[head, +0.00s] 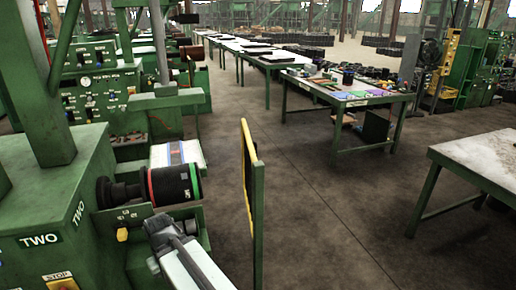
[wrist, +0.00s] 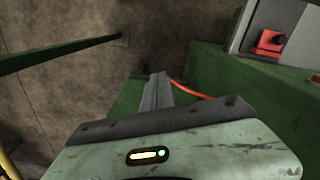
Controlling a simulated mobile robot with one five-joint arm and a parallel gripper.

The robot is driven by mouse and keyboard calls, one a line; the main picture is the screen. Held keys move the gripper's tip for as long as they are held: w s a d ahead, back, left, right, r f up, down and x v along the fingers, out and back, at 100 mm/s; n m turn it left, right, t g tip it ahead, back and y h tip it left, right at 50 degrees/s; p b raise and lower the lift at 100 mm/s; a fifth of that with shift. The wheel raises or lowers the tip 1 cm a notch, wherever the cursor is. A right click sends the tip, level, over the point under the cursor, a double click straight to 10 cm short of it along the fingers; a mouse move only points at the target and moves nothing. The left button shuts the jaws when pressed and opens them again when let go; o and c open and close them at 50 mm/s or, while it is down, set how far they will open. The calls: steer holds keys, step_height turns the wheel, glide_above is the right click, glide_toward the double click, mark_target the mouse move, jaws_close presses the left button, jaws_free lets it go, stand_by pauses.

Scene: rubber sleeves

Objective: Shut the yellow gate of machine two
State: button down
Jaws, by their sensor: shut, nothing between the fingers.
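Machine two (head: 75,215) is the green machine at left in the head view, marked TWO. Its yellow gate (head: 249,170) stands out to the right of the roller, seen nearly edge-on, swung open with a green post at its near edge. A gap lies between it and the machine. The black roller (head: 172,186) with red and green bands is exposed. My gripper (head: 160,225) is shut and empty, below the roller and left of the gate, apart from the gate. The wrist view shows its dark closed fingers (wrist: 157,92) over green metal.
A yellow knob (head: 122,235) sits on the machine beside my gripper. In the wrist view a red button (wrist: 270,41) is at upper right, and a red cable (wrist: 190,90) runs by the fingers. Floor right of the gate is clear up to a white-topped table (head: 485,160).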

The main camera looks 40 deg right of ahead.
steer(key=shift+a+r, duration=0.15)
steer(key=shift+a, duration=0.05)
